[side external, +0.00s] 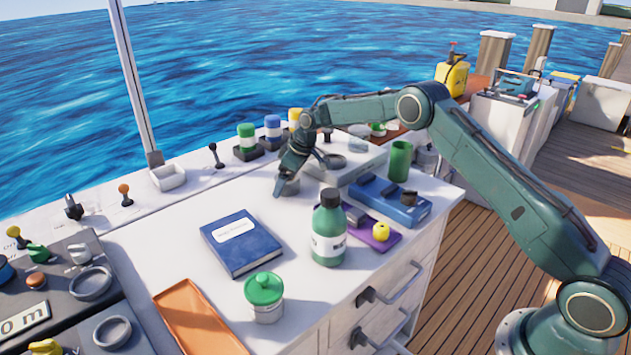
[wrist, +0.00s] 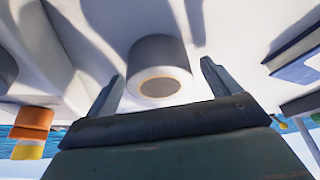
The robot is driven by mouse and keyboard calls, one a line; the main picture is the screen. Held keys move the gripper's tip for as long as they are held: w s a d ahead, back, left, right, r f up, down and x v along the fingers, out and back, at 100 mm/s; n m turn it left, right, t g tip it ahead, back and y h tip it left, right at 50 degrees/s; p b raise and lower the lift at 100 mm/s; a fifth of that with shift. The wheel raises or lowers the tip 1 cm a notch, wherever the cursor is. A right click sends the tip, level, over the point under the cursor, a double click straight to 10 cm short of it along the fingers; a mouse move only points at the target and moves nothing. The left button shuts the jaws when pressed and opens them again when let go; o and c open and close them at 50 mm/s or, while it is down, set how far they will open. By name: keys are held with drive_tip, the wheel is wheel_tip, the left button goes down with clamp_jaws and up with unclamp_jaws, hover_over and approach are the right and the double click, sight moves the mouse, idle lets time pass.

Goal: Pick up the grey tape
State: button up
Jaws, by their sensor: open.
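The grey tape (wrist: 160,54), a roll with a tan core, sits on the white counter in the wrist view. My gripper (wrist: 161,75) is open, with one finger on each side of the roll's near end and gaps on both sides. In the side external view the grey tape (side external: 292,187) is a small grey shape, partly hidden by my gripper (side external: 280,186), which reaches down beside it. I cannot tell whether a finger touches it.
A blue book (side external: 241,242) lies in front of the tape. A green bottle (side external: 328,228) stands to the right, near a purple tray (side external: 375,238). A grey slab (side external: 345,168) lies behind. Capped jars (side external: 247,140) line the back edge. The counter left of the tape is clear.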

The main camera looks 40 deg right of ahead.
drive_tip(key=shift+c, duration=0.2)
drive_tip(key=c, duration=1.1)
drive_tip(key=shift+r, duration=0.15)
drive_tip(key=shift+r, duration=4.9)
